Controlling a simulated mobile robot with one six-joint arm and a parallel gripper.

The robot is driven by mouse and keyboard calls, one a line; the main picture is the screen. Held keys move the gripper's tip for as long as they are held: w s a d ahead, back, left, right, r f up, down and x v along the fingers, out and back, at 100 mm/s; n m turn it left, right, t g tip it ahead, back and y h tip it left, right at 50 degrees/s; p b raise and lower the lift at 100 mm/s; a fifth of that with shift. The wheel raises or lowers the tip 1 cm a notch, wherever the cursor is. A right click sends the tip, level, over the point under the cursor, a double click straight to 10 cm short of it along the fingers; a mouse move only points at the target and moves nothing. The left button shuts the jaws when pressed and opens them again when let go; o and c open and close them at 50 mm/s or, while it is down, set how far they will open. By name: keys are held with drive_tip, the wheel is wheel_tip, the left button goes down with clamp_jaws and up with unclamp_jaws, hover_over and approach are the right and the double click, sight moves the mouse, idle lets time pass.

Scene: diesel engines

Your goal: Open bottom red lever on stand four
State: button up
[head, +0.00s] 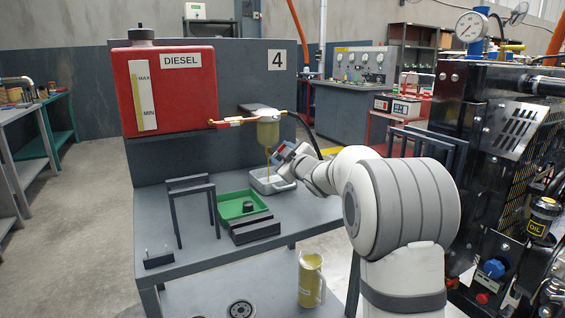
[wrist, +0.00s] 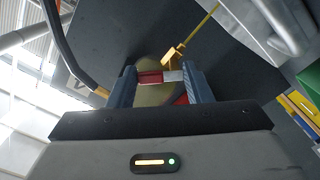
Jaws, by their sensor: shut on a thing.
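Stand four carries the sign "4" (head: 277,60) and a red diesel tank (head: 167,87). A pipe runs from the tank to a filter with a yellowish bowl (head: 267,133). My gripper (head: 279,155) is just below the bowl. In the wrist view my gripper (wrist: 160,84) has its two blue-grey fingers on a small red lever (wrist: 150,77) with a pale end, in front of the bowl. A brass fitting (wrist: 175,56) sits by it. A thin yellow stream (head: 268,166) runs down from under the filter; it also shows in the wrist view (wrist: 201,31).
A grey tray (head: 262,187) stands under the filter and the stream reaches it. A green tray (head: 231,206), a dark frame (head: 191,188) and dark blocks stand to its left. A yellow jug (head: 310,280) is on the lower shelf. An engine (head: 490,130) is close on the right.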

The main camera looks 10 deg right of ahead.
drive_tip(key=shift+a+r+n+b, duration=0.15)
drive_tip(key=shift+n+b, duration=0.45)
drive_tip(key=shift+n, duration=0.5)
drive_tip(key=o, duration=1)
drive_tip(key=shift+s, duration=0.15)
drive_tip(key=v, duration=0.7)
drive_tip(key=shift+s+p, duration=0.25)
drive_tip(key=shift+p, duration=0.15)
